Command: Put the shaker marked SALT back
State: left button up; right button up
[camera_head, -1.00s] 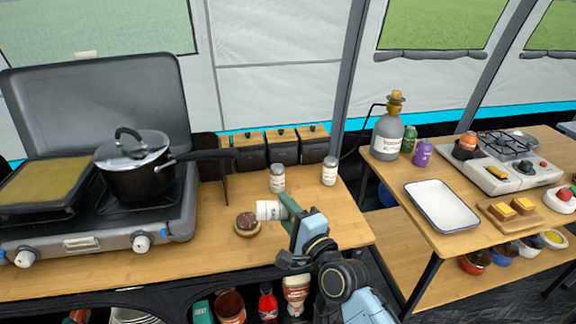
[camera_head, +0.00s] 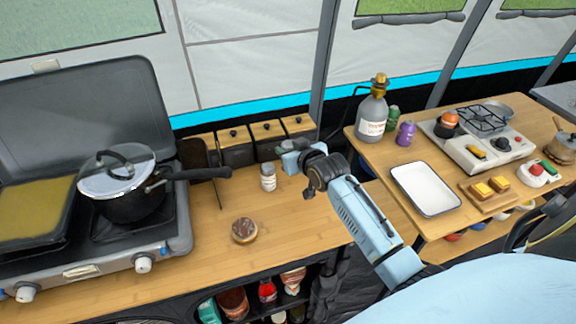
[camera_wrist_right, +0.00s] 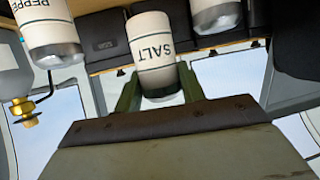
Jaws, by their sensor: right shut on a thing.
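My right gripper (camera_head: 291,160) is at the back right of the wooden counter (camera_head: 215,265). In the wrist view the gripper (camera_wrist_right: 160,92) is shut on the white shaker marked SALT (camera_wrist_right: 152,48), with a green finger on each side. The shaker's silver end shows near the palm. The PEPPER shaker (camera_wrist_right: 48,28) and another white shaker (camera_wrist_right: 216,14) are on either side of it. In the head view one white shaker (camera_head: 268,178) stands on the counter left of the gripper; the held shaker is mostly hidden. I cannot tell whether it touches the counter. My left gripper is not in view.
Black boxes with wooden lids (camera_head: 235,146) line the back of the counter. A brown round item (camera_head: 244,230) lies in front. A pot (camera_head: 130,185) on the stove (camera_head: 165,235) stands left, its handle reaching toward the boxes. A second table (camera_head: 375,160) with a white tray (camera_head: 425,188) stands right.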

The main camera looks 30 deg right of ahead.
notch_tip(320, 180, down, 2)
notch_tip(320, 180, down, 4)
jog(key=shift+r+b, duration=0.15)
jog(key=shift+b, duration=0.2)
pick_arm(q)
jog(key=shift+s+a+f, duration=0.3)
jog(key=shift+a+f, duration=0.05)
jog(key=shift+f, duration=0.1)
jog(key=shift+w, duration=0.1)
pick_arm(e)
jog(key=o, duration=0.8)
jog(key=shift+c, duration=0.2)
jog(key=shift+s+r, duration=0.2)
jog(key=shift+s, duration=0.2)
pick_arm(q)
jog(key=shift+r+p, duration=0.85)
pick_arm(e)
jog(key=d+v, duration=0.1)
jog(key=v, duration=1)
jog(key=shift+a, duration=0.5)
